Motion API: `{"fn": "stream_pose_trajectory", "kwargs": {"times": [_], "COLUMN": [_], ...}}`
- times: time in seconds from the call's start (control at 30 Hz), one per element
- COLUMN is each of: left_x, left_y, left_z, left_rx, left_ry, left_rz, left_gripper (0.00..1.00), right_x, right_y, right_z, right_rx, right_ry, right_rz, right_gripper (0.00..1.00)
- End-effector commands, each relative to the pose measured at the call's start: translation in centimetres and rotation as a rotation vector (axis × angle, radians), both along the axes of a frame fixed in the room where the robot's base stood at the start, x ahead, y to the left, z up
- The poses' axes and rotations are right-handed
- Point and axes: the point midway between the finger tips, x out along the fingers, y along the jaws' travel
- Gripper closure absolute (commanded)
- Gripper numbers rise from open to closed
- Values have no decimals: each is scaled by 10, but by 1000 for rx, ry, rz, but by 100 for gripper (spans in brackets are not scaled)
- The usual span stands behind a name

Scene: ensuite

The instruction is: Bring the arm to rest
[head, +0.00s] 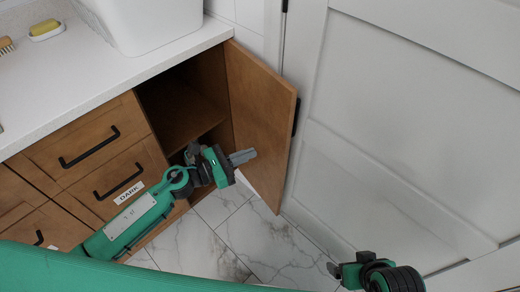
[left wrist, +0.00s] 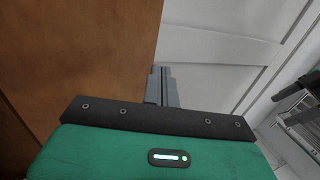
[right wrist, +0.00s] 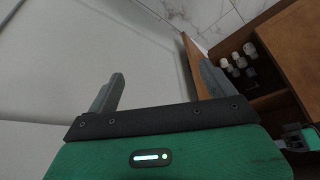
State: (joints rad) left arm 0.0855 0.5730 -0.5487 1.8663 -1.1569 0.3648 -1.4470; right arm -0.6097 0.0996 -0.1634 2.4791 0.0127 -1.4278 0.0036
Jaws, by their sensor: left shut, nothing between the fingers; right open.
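My left arm reaches in from the left in the head view, past the drawer fronts to the open cabinet. My left gripper (head: 243,156) is shut and empty, its fingers pointing right toward the open cabinet door (head: 262,120). In the left wrist view the closed fingers (left wrist: 163,86) show in front of the door's edge; I cannot tell whether they touch the door. My right gripper (head: 337,268) is at the bottom right of the head view, only partly in frame. In the right wrist view its fingers (right wrist: 160,85) are spread apart with nothing between them.
The white counter (head: 60,95) holds a basin (head: 155,20) and a soap dish (head: 47,34). Wooden drawers (head: 100,165) lie below. A white panelled door (head: 400,130) stands at the right. Several bottles (right wrist: 236,62) stand inside the cabinet. Marble floor (head: 225,235) lies open between.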

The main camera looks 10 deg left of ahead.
Motion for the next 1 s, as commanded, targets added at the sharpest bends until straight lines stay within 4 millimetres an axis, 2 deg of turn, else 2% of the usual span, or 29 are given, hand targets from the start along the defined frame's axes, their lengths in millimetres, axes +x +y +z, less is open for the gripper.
{"fn": "stream_pose_trajectory", "kwargs": {"times": [0.1,0.3,0.67,0.77,0.83,1.0], "left_x": [-14,-24,-26,-25,-23,-23], "left_y": [14,26,28,28,31,55], "left_z": [-2,0,2,10,19,29], "left_rx": [1,-1,-22,-126,-262,-729], "left_ry": [3,1,15,86,182,526], "left_rz": [0,0,12,73,152,405], "left_gripper": [100,100,100,100,100,100], "right_x": [4,9,10,10,10,10], "right_y": [6,12,13,13,13,13], "right_z": [-4,-6,-6,-6,-6,-6], "right_rx": [15,30,32,32,33,33], "right_ry": [-32,-68,-76,-76,-76,-76], "right_rz": [10,18,20,20,19,19], "right_gripper": [14,14,14,14,14,14]}}
